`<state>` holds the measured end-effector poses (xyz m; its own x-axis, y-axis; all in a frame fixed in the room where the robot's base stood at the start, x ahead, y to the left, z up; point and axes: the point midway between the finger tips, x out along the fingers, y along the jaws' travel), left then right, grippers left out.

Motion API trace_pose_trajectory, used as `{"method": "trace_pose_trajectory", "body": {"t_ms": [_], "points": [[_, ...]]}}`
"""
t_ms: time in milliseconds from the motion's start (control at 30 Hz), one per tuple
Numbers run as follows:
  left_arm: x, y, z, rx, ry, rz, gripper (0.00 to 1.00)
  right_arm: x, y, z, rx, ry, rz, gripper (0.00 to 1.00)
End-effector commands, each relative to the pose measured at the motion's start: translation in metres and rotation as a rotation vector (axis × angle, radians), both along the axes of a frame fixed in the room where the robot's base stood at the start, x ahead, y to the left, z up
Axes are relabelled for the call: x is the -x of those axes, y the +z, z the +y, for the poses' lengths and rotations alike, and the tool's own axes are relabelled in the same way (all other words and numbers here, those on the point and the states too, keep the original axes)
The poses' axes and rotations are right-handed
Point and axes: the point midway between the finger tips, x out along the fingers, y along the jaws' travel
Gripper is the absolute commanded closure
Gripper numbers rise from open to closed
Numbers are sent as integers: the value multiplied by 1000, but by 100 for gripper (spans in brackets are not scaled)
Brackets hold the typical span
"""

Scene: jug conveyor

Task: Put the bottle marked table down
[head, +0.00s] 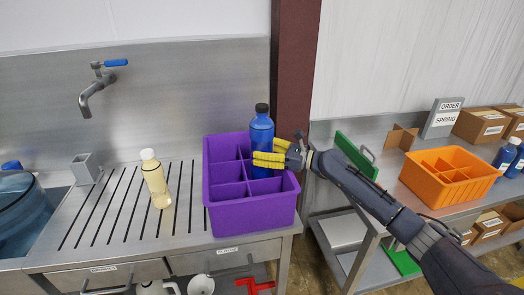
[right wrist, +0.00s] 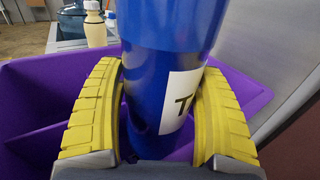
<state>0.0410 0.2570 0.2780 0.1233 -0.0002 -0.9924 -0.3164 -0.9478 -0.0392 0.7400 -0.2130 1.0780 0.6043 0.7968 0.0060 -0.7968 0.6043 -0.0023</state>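A blue bottle (head: 262,130) with a black cap stands upright at the purple crate (head: 252,216), its lower part inside a back right compartment. I cannot tell whether its base touches the crate floor. In the right wrist view the blue bottle (right wrist: 165,60) carries a white label of which a "T" shows; the rest is hidden by a finger. My right gripper (head: 268,160) has its yellow fingers shut on the bottle, one on each side. My left gripper is not in view.
A cream bottle (head: 157,182) stands on the slotted drainboard (head: 110,215), which has free room around it. A faucet (head: 100,85) and a blue water jug (head: 20,210) are at left. At right are an orange crate (head: 450,198), blue bottles (head: 507,153) and cardboard boxes (head: 480,124).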

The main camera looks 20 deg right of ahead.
Motion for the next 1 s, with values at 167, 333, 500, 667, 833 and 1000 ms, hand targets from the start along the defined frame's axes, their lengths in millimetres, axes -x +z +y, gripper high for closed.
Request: {"method": "trace_pose_trajectory", "body": {"t_ms": [167, 333, 500, 667, 833, 1000], "points": [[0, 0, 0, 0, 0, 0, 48, 2, -11, 1, 12, 3, 11, 6], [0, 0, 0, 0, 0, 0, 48, 2, -13, 2, 14, 4, 13, 5], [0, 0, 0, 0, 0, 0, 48, 2, -10, 1, 16, 4, 12, 5], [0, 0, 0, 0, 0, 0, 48, 7, -1, -6, 16, 2, 14, 5], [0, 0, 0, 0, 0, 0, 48, 26, 2, -31, 11, 1, 12, 5], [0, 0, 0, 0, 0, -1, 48, 44, 3, -56, 9, 2, 9, 5]]}}
